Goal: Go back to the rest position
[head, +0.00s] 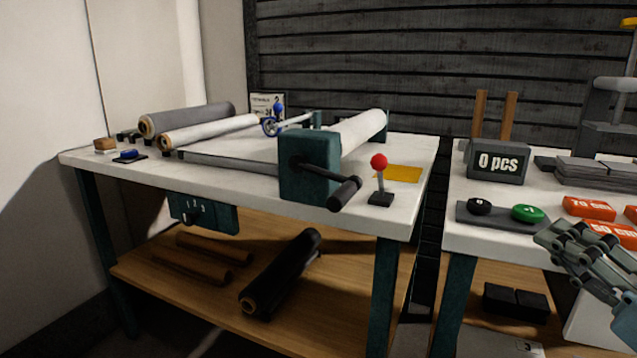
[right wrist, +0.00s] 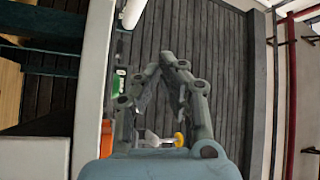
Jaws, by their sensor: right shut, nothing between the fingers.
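My right gripper (head: 562,240) is at the right edge in the head view, in front of the right table (head: 470,240). It is shut and empty, and nothing shows between its fingers. In the right wrist view its fingers (right wrist: 170,62) come together ahead of the palm, with the slatted dark wall behind. My left gripper is not in the head view.
The left table (head: 260,185) carries grey and white rolls (head: 187,118), a roller with a dark crank and a red-knobbed lever (head: 379,163). The right table holds a counter reading "0 pcs" (head: 497,162), black and green buttons (head: 527,213) and orange labelled blocks (head: 588,208).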

